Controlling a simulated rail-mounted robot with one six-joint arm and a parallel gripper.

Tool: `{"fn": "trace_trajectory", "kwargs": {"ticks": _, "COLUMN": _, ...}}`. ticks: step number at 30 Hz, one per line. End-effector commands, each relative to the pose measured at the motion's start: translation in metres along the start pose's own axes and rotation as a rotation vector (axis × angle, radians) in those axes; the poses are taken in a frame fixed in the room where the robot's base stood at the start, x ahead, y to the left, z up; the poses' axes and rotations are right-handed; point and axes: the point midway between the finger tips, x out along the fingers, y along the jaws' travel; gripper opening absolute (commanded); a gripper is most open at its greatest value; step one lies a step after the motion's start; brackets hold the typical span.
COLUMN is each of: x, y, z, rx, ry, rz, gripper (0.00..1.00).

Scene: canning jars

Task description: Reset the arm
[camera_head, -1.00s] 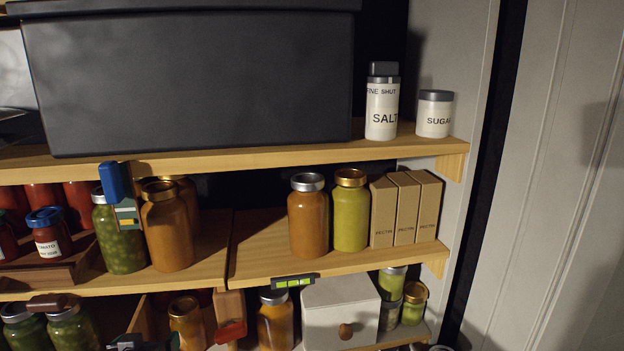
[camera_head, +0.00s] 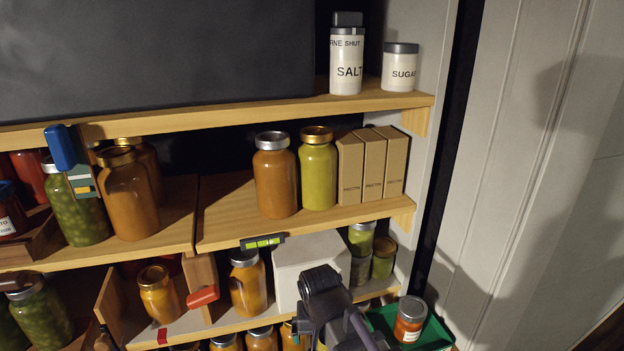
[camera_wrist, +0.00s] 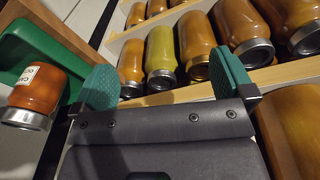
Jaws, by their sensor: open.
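My gripper (camera_wrist: 165,82) shows in the wrist view with its two teal finger pads wide apart and nothing between them. In the head view, a dark part of my arm (camera_head: 335,310) stands at the bottom centre, in front of the lower shelf and the white box; the fingertips cannot be made out there. An orange jar with a label and grey lid (camera_head: 409,322) stands in a green tray (camera_head: 440,335) at the lower right. In the wrist view that jar (camera_wrist: 38,92) and the tray (camera_wrist: 12,52) are at the left, apart from my gripper.
Shelves hold several filled jars, such as an orange jar (camera_head: 275,178) and a green jar (camera_head: 318,172), beside brown cartons (camera_head: 372,168). A white box (camera_head: 300,258) is on the lower shelf. Salt (camera_head: 346,62) and sugar (camera_head: 400,68) containers stand above. The right wall side is open.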

Motion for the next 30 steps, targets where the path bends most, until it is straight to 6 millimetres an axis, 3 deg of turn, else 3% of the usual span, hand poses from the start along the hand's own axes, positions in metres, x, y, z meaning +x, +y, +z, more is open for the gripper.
{"fn": "trace_trajectory", "kwargs": {"ticks": 1, "x": 0.003, "y": 0.029, "z": 0.004, "rx": 0.013, "ry": -0.016, "rz": 0.000, "gripper": 1.00}}
{"fn": "trace_trajectory", "kwargs": {"ticks": 3, "x": 0.005, "y": 0.066, "z": 0.009, "rx": 0.020, "ry": -0.042, "rz": -0.006, "gripper": 1.00}}
{"fn": "trace_trajectory", "kwargs": {"ticks": 9, "x": 0.009, "y": 0.156, "z": 0.037, "rx": 0.031, "ry": -0.100, "rz": -0.038, "gripper": 1.00}}
{"fn": "trace_trajectory", "kwargs": {"ticks": 11, "x": -0.031, "y": 0.153, "z": 0.030, "rx": 0.020, "ry": -0.099, "rz": -0.038, "gripper": 1.00}}
{"fn": "trace_trajectory", "kwargs": {"ticks": 24, "x": -0.204, "y": 0.159, "z": 0.012, "rx": 0.020, "ry": -0.097, "rz": -0.035, "gripper": 1.00}}
{"fn": "trace_trajectory", "kwargs": {"ticks": 27, "x": -0.219, "y": 0.159, "z": 0.011, "rx": 0.021, "ry": -0.097, "rz": -0.035, "gripper": 1.00}}
{"fn": "trace_trajectory", "kwargs": {"ticks": 30, "x": -0.218, "y": 0.159, "z": 0.011, "rx": 0.021, "ry": -0.097, "rz": -0.035, "gripper": 1.00}}
